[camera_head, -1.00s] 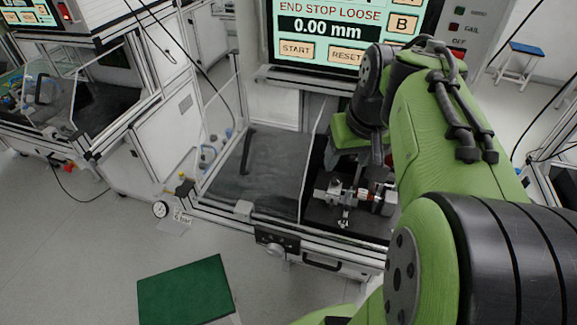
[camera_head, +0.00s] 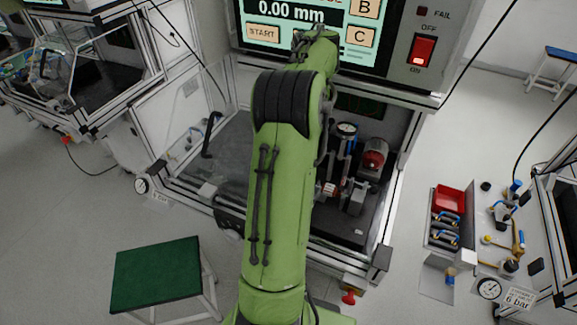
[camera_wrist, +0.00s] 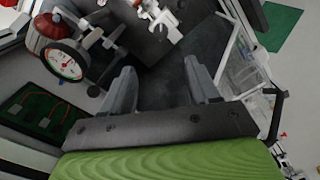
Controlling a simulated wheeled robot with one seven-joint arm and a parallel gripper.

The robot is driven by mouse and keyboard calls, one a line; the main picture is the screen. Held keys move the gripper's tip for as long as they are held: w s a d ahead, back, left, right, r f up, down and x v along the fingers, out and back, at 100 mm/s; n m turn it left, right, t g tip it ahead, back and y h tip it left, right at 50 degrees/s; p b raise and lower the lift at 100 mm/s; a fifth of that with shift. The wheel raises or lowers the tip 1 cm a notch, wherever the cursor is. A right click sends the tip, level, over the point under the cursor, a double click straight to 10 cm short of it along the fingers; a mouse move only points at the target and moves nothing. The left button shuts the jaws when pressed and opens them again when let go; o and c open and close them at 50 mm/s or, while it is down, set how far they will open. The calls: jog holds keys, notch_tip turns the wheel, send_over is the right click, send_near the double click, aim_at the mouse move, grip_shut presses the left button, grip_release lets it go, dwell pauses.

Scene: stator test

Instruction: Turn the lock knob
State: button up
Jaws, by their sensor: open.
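The test fixture with metal clamp parts (camera_head: 355,197) stands on the dark bench floor in the head view, partly hidden by my arm. A dial gauge (camera_head: 346,129) and a red-ended cylinder (camera_head: 374,157) stand behind it. In the wrist view the dial gauge (camera_wrist: 66,64) is at the upper left and bright metal fixture parts (camera_wrist: 160,18) are at the top. My gripper (camera_wrist: 163,82) is open with nothing between its fingers, apart from the gauge and fixture. In the head view it is hidden behind my arm. I cannot tell which part is the lock knob.
A screen (camera_head: 300,22) and a red power switch (camera_head: 423,50) are above the bench. A clear side panel (camera_wrist: 240,60) borders the bench bay. A green-topped stool (camera_head: 157,270) stands at the front left. A red bin (camera_head: 450,198) is at the right.

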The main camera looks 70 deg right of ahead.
notch_tip(320, 180, down, 16)
jog(key=b, duration=0.4)
jog(key=shift+r, duration=0.25)
jog(key=shift+a, duration=0.1)
jog(key=c, duration=1)
jog(key=shift+r, duration=0.1)
jog(key=shift+c, duration=0.2)
